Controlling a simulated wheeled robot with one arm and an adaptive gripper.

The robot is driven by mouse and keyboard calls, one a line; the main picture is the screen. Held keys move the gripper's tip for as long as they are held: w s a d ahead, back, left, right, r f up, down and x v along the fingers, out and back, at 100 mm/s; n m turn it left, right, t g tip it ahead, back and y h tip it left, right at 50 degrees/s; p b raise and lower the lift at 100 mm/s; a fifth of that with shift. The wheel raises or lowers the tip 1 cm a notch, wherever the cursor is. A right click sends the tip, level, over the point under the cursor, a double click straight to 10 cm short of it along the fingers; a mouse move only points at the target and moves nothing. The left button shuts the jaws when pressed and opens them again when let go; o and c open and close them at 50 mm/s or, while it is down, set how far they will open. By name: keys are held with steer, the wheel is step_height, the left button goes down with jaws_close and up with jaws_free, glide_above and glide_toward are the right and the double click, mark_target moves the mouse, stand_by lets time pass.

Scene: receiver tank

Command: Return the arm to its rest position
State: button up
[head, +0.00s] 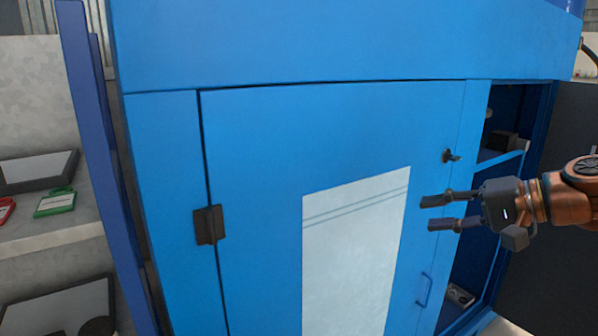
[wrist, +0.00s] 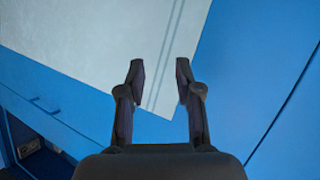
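My gripper (head: 436,213) is at the right of the head view, in front of a blue cabinet door (head: 260,150). Its two fingers point left and stand apart with nothing between them. In the wrist view my gripper (wrist: 160,78) also shows open and empty, with the white panel (wrist: 90,40) and blue door behind it. The white panel also shows in the head view (head: 350,255), just left of and below the fingertips. I cannot tell the exact gap between fingers and door, but no contact shows.
The door has a dark latch (head: 451,156), a blue handle (head: 424,289) and a dark hinge (head: 209,225). An open compartment (head: 500,140) lies at the right, beside my arm. At the left, a shelf (head: 60,238) holds a green tag (head: 55,203) and a red tag (head: 5,210).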

steer(key=s+a+f+n+g+h+p, duration=0.35)
steer(key=s+a+f+g, duration=0.25)
steer(key=s+a+f, duration=0.55)
steer(key=s+d+f+n+g+h+p, duration=0.1)
steer(key=s+d+f+h, duration=0.1)
steer(key=s, duration=0.6)
steer(key=s+d+f+n+g+h+p, duration=0.1)
steer(key=s+d+f+g+h, duration=0.1)
steer(key=s+f+h, duration=0.3)
steer(key=s+f, duration=0.1)
steer(key=s, duration=0.1)
steer(key=shift+s+d+g, duration=0.3)
steer(key=shift+s+d, duration=0.05)
steer(key=shift+d, duration=0.05)
steer(key=shift+f, duration=0.1)
